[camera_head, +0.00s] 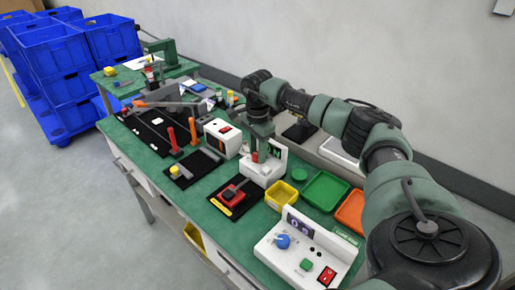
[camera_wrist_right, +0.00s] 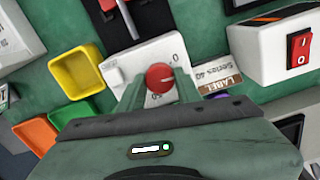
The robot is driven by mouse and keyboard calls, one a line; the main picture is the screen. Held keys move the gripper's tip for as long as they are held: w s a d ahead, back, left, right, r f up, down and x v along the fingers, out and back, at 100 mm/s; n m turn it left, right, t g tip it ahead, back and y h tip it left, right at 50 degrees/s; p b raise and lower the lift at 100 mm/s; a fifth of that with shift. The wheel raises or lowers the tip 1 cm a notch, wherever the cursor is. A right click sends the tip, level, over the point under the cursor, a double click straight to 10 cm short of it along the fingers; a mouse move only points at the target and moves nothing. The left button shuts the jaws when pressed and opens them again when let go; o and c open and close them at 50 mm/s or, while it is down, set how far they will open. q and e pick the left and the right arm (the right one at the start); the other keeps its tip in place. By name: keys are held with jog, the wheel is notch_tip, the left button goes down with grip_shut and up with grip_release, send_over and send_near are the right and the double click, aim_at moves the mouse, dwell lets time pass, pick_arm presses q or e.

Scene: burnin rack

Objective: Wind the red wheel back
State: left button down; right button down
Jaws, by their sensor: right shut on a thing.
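The red wheel (camera_wrist_right: 160,77) shows in the right wrist view as a small round knob on a white unit (camera_wrist_right: 115,70) with numbers printed around it. My right gripper (camera_wrist_right: 158,84) has its two green fingers on either side of the wheel and is shut on it. In the head view the gripper (camera_head: 258,150) points down over the white unit (camera_head: 255,176), and only a little red shows by the fingers. The wheel's marker, if any, cannot be made out. My left gripper is not in view.
A yellow bin (camera_head: 281,195), a green tray (camera_head: 325,192) and an orange tray (camera_head: 350,212) sit to the right. A white box with a red switch (camera_head: 222,138) stands close on the left. A white control panel (camera_head: 303,250) stands in front.

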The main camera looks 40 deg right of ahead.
aim_at(257, 154)
jog(key=n, duration=0.6)
jog(key=shift+r+n, duration=0.1)
jog(key=shift+n, duration=0.2)
dwell(0.4)
jog(key=c, duration=1.3)
grip_release()
jog(key=shift+o, duration=0.2)
notch_tip(257, 154, up, 8)
jog(key=shift+f+b, duration=0.1)
jog(key=shift+b, duration=0.55)
